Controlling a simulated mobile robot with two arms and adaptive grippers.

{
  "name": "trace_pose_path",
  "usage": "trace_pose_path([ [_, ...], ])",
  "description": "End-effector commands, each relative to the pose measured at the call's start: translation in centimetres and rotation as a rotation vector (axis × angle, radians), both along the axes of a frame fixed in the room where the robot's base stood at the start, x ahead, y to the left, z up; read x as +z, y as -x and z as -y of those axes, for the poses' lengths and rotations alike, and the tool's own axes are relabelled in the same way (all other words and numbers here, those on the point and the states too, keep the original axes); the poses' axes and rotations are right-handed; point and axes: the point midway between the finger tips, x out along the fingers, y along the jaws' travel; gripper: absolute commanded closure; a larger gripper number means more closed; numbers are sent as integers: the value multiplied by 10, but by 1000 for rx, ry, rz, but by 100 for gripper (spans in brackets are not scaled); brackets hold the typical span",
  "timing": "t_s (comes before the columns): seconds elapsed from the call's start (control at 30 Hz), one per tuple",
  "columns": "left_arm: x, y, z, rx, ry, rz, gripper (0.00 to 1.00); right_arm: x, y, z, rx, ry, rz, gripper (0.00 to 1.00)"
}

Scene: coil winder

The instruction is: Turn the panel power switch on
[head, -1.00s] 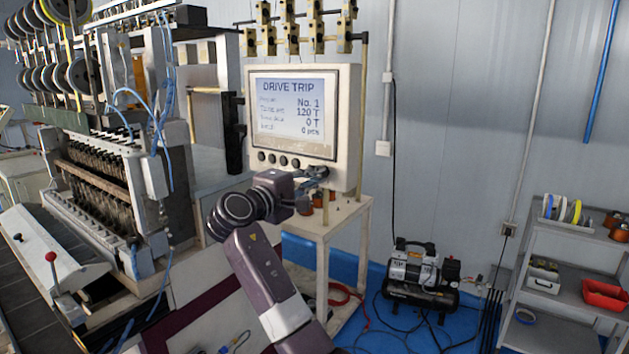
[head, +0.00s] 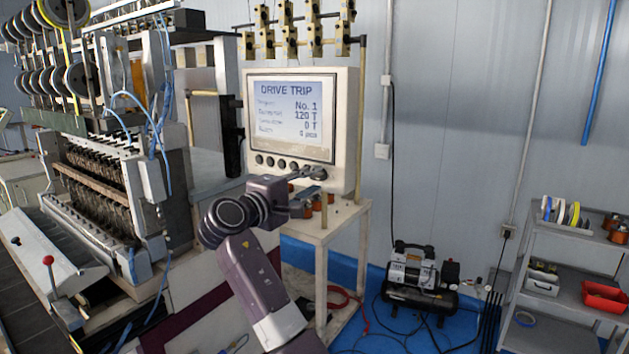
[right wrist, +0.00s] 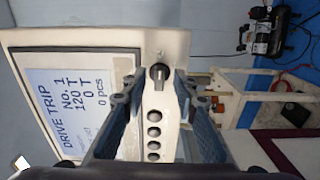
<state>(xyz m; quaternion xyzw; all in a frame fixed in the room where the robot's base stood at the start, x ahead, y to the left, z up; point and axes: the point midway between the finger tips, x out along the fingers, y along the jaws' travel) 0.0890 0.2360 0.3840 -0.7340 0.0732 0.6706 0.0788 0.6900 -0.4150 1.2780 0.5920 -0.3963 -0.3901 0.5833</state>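The control panel (head: 347,130) has a lit screen reading DRIVE TRIP and a row of round dark controls along its lower edge. In the right wrist view, a dark rotary switch (right wrist: 160,73) sits at the end of that row, its grey tab pointing toward the round buttons. My right gripper (head: 308,172) is at the panel's lower right corner. In the right wrist view, my right gripper (right wrist: 160,82) is open, one finger on each side of the switch with visible gaps. I cannot tell how near the panel the tips are. My left gripper is not in view.
A stand (head: 345,217) with orange spools is below the panel. The coil winder (head: 110,180) is on the left. A compressor (head: 415,275) sits on the blue floor, and a grey shelf (head: 570,268) holds a red bin. Yellowish blocks (head: 290,40) hang above the panel.

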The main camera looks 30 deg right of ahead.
Motion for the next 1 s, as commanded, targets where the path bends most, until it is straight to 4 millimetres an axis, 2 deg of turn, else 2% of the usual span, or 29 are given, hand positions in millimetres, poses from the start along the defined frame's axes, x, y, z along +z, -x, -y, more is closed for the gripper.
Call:
trace_pose_path([
  [0.3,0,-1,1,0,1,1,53,-1,26,-63,3,-3,1,73],
  [0.5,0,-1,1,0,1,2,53,-1,37,-88,0,-3,-1,73],
  [0.67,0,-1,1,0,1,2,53,-1,40,-95,-1,-3,-1,73],
  [1.0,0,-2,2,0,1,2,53,-1,40,-95,-2,-3,-1,73],
])
